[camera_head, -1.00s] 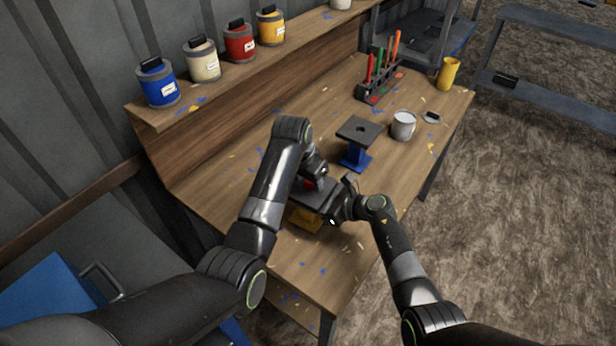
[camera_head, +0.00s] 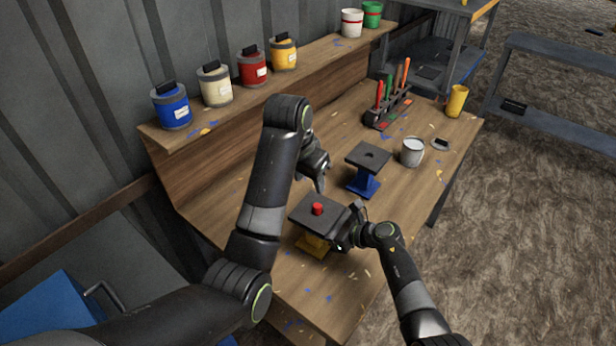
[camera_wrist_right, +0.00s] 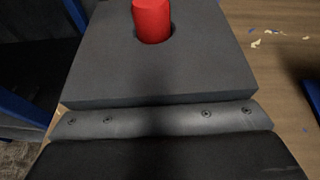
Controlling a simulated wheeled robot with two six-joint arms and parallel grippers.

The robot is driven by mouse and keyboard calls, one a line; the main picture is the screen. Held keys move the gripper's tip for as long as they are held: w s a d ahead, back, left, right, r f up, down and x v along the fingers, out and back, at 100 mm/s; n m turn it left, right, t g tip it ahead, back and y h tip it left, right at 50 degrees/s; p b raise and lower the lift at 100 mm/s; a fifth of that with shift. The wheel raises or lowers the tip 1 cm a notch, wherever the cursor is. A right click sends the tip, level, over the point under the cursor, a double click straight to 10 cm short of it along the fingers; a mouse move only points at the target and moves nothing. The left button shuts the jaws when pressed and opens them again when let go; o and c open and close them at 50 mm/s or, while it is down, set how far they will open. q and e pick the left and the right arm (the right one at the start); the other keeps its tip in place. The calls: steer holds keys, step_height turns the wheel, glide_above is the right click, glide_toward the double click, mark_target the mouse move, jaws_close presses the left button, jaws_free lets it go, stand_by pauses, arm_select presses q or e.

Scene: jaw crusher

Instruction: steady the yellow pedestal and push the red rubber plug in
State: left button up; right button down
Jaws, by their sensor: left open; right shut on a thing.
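The yellow pedestal (camera_head: 312,246) stands on the workbench with a dark square top plate (camera_head: 330,199). The red rubber plug (camera_head: 317,209) stands upright in the hole of that plate, its upper part showing above the surface; it also shows in the right wrist view (camera_wrist_right: 151,20). My right gripper (camera_head: 345,227) is shut on the near right edge of the plate; in the wrist view a gripper finger lies along the plate's edge. My left gripper (camera_head: 319,180) is open and empty, above and behind the plug, apart from it.
A blue pedestal (camera_head: 363,183) with an empty hole in its top stands behind. A white can (camera_head: 412,152), a tool rack (camera_head: 388,110) and a yellow cup (camera_head: 456,101) stand farther back. Paint cans (camera_head: 172,106) line the shelf at left. The bench front is mostly clear.

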steer(key=c, duration=0.8)
jaws_free()
steer(key=shift+o, duration=0.2)
